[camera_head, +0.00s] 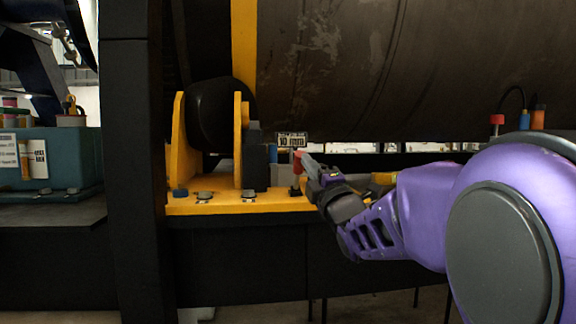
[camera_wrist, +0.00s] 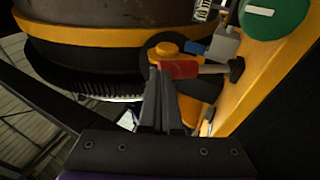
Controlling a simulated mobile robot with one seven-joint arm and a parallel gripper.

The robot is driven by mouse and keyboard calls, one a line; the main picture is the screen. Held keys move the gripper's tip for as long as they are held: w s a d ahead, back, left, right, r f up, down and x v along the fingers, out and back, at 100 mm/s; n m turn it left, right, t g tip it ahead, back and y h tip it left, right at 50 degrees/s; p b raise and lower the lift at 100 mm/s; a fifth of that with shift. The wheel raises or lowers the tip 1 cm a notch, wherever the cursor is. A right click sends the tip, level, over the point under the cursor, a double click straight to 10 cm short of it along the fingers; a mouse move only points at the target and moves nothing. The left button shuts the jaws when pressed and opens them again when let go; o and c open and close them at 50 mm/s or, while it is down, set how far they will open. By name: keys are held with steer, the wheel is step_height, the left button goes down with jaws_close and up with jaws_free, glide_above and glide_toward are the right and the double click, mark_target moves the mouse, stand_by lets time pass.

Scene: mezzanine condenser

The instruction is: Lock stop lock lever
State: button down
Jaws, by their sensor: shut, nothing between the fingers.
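The stop lock lever has a red grip (camera_head: 297,160) and a dark lower part, and stands on the yellow base plate just right of the bracket. In the wrist view its red grip (camera_wrist: 184,69) lies across the picture, with a grey shaft running right to a dark end. My gripper (camera_head: 304,159) reaches in from the right, its fingertips at the red grip. In the wrist view my gripper (camera_wrist: 160,75) is shut, with its tips beside the grip's left end. The fingers hold nothing. I cannot tell whether they touch the grip.
A yellow bracket (camera_head: 240,140) with a black roller stands left of the lever, under the large dark drum (camera_head: 330,70). A black block (camera_head: 255,167) sits close to the lever's left. Bolts dot the yellow base plate (camera_head: 225,206).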

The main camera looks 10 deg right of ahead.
steer(key=shift+r, duration=0.1)
steer(key=w+r+m+g+h+p, duration=0.1)
steer(key=w+r+g+p, duration=0.3)
steer(key=p, duration=0.5)
steer(key=shift+w+r, duration=0.1)
steer(key=shift+r, duration=0.15)
steer(key=d+p+x, duration=0.1)
steer(key=d+x, duration=0.1)
steer(key=x, duration=0.9)
steer(key=shift+w+f, duration=0.2)
steer(key=shift+w, duration=0.25)
